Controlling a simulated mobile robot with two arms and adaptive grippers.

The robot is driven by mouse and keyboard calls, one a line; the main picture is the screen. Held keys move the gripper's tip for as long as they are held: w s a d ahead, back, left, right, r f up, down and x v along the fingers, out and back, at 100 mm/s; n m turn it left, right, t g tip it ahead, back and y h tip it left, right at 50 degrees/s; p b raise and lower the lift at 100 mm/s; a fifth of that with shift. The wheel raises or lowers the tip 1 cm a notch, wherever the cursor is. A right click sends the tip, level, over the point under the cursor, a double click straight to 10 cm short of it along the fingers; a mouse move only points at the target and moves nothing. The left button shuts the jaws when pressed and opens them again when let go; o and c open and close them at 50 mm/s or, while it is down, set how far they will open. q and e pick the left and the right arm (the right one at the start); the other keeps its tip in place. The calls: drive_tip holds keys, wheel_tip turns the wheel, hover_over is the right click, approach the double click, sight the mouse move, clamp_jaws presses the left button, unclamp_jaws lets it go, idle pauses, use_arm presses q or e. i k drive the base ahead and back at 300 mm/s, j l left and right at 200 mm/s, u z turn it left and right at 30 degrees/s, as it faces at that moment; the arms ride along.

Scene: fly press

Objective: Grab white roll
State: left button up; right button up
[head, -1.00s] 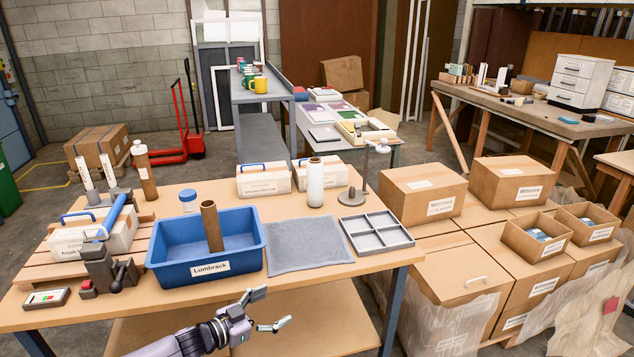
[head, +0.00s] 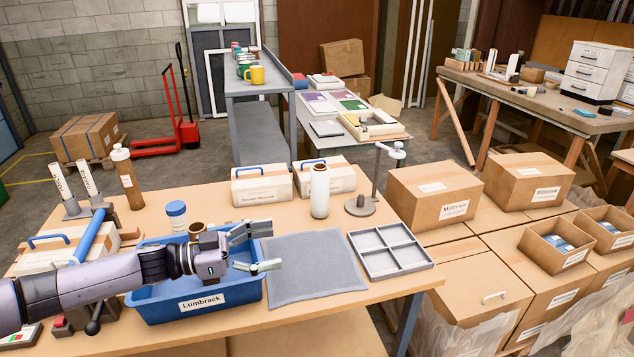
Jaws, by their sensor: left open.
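The white roll (head: 320,191) stands upright on the table, behind the grey mat and in front of the white cases. My left gripper (head: 264,248) is open and empty. It is over the right end of the blue Lumbrack bin (head: 213,304), to the left of and nearer than the white roll, clearly apart from it. My left arm covers much of the bin. My right gripper is not in view.
The grey mat (head: 311,270) lies flat between the bin and a grey divided tray (head: 391,250). A lamp-like stand (head: 361,205) is just right of the roll. Two white cases (head: 262,185) are behind it.

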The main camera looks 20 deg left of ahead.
sight(320, 173)
drive_tip(key=i+j, duration=0.5)
drive_tip(key=i, duration=0.15)
drive_tip(key=i+j, duration=0.45)
drive_tip(key=i, duration=0.2)
